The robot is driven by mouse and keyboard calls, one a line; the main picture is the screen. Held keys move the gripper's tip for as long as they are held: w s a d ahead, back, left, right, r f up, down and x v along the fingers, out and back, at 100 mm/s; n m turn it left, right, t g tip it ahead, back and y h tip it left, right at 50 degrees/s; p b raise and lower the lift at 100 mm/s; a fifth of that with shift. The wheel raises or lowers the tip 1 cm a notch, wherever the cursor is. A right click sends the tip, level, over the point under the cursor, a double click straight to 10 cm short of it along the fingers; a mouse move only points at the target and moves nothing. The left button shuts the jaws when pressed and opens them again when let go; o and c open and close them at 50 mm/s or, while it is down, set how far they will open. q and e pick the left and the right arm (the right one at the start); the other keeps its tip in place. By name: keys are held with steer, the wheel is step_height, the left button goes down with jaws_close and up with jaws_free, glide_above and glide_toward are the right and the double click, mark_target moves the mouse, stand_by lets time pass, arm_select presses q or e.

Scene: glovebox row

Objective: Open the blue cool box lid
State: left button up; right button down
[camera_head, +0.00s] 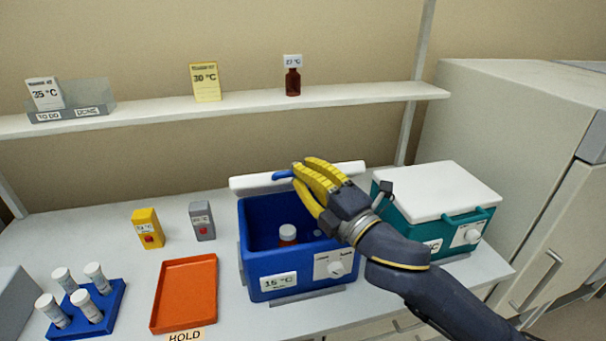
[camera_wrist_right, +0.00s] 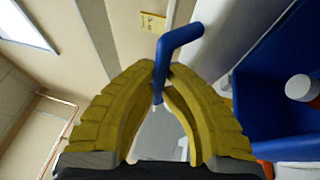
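The blue cool box (camera_head: 262,265) stands on the bench with a 15 °C label and a dial on its front. Its white lid (camera_head: 252,184) is raised at the back edge, and the inside shows. A blue lid handle (camera_head: 283,175) sticks out beside my right gripper (camera_head: 298,180). In the right wrist view the yellow fingers (camera_wrist_right: 160,75) close around the handle (camera_wrist_right: 178,42). A white-capped bottle (camera_head: 288,233) stands inside the box. My left gripper is out of view.
A teal cool box (camera_head: 440,240) with its white lid shut stands to the right. An orange tray (camera_head: 185,295), a blue rack (camera_head: 88,312) of white-capped vials, and a yellow (camera_head: 148,228) and a grey timer-like box (camera_head: 202,221) are left. A shelf (camera_head: 240,105) runs above.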

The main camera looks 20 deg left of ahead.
steer(key=c, duration=1.5)
jaws_free()
steer(key=shift+o, duration=0.2)
steer(key=shift+d+f, duration=0.1)
steer(key=v, duration=1.2)
